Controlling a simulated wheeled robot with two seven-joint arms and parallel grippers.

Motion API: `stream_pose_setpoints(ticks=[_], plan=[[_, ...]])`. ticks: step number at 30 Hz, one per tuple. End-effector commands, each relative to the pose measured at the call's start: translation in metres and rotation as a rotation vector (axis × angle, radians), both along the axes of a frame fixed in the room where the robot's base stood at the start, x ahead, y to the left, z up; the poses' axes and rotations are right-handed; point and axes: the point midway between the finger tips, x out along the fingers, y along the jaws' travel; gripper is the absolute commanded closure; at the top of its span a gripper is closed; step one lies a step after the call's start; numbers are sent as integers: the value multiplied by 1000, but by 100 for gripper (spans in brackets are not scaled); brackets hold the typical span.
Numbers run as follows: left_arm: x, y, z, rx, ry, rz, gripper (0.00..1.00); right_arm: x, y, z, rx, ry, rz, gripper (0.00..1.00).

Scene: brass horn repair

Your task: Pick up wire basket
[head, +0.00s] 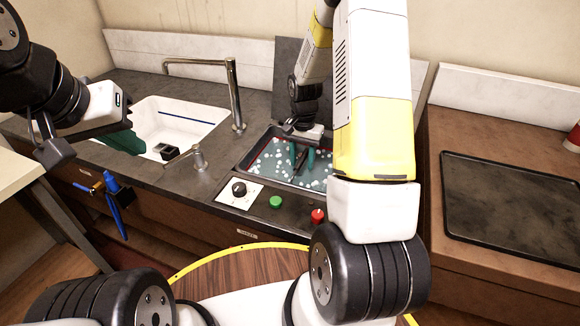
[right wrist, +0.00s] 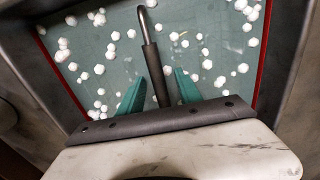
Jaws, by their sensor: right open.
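In the right wrist view a metal hook with a dark sleeved stem (right wrist: 150,62), apparently the wire basket's handle, rises between my right gripper's teal fingers (right wrist: 160,92). Gaps show on both sides of the stem, so the fingers stand open around it. The basket's mesh cannot be made out. In the head view my right gripper (head: 301,157) points down into the dark-rimmed tank (head: 243,160) of teal liquid. My left gripper (head: 122,142) is over the sink's near left side, with a teal finger part showing; its opening is unclear.
White floating pieces cover the liquid. The sink (head: 190,112) and faucet (head: 236,95) are left; a black tray (head: 510,205) is right.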

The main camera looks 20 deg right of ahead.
Motion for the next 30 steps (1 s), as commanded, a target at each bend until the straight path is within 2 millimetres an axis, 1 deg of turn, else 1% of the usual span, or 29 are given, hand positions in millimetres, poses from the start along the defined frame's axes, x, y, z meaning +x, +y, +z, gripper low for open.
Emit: stream_pose_setpoints(ticks=[5, 6, 8, 9, 12, 30], plan=[[0, 0, 0, 0, 0, 0, 100, 0, 0, 0, 0, 0, 0, 59], [0, 0, 0, 0, 0, 0, 100, 0, 0, 0, 0, 0, 0, 62], [0, 0, 0, 0, 0, 0, 100, 0, 0, 0, 0, 0, 0, 74], [0, 0, 0, 0, 0, 0, 100, 0, 0, 0, 0, 0, 0, 82], [0, 0, 0, 0, 0, 0, 100, 0, 0, 0, 0, 0, 1, 100], [0, 0, 0, 0, 0, 0, 100, 0, 0, 0, -1, -1, 1, 100]])
